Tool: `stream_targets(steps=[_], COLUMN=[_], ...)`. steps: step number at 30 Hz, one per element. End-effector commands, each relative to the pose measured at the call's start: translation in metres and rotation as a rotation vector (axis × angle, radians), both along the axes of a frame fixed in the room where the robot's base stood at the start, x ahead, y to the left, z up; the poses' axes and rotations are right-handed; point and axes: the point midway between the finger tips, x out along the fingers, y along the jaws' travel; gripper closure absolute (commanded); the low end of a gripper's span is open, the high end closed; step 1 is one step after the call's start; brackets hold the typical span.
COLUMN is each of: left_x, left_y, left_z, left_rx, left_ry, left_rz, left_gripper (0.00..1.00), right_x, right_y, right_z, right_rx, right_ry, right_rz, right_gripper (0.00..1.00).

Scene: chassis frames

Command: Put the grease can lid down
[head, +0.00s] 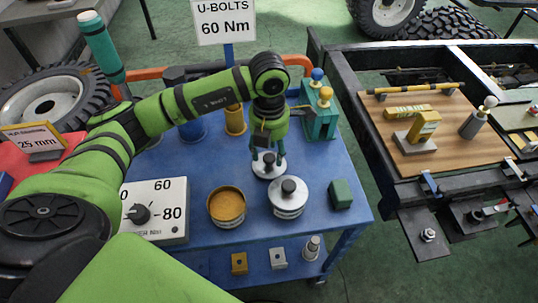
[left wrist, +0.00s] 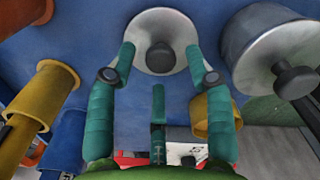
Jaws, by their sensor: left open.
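The grease can lid (head: 262,172), a pale disc with a dark knob, lies on the blue table top. It also shows in the left wrist view (left wrist: 143,27). My left gripper (head: 268,160) is open, its teal fingers pointing down over the lid. In the left wrist view, the fingertips (left wrist: 160,62) are apart on either side of the dark knob. An open can (head: 227,206) with amber content stands front left of the lid. A metal can (head: 287,205) with a dark-knobbed lid stands to its front right. My right gripper is not in view.
A dial box (head: 155,211) stands at the table's left front. A green block (head: 341,194) sits near the right edge. Yellow (head: 235,120) and blue cylinders and a teal fixture (head: 319,120) stand behind. A chassis frame (head: 365,130) is at the right.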

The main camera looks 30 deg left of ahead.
Motion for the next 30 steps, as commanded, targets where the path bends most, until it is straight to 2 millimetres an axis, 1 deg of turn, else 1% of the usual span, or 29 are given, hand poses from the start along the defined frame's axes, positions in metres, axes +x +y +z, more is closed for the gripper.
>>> stream_targets(steps=[1,6,9,12,15,18,30], left_x=[0.001,0.001,0.001,0.001,0.0,0.0,0.0], left_y=[0.0,0.0,0.0,0.0,0.0,0.0,0.0], left_z=[0.012,0.05,0.068,0.082,0.09,0.094,0.094], left_rx=[0.0,0.0,0.0,0.0,0.001,0.001,0.001], left_ry=[-0.006,-0.005,-0.005,-0.003,0.0,0.0,0.0], left_rz=[-0.001,-0.001,0.0,0.0,0.0,0.0,0.0], left_gripper=[0.48,0.48,0.48,0.48,0.48,0.48,0.48], right_x=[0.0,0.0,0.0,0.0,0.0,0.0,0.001], right_y=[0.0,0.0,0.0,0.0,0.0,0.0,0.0], right_z=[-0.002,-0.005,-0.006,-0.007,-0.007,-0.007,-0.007], right_rx=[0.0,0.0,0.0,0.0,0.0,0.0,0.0], right_ry=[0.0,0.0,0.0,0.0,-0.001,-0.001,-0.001], right_rz=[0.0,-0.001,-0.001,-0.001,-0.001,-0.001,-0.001], right_gripper=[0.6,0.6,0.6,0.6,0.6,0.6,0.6])
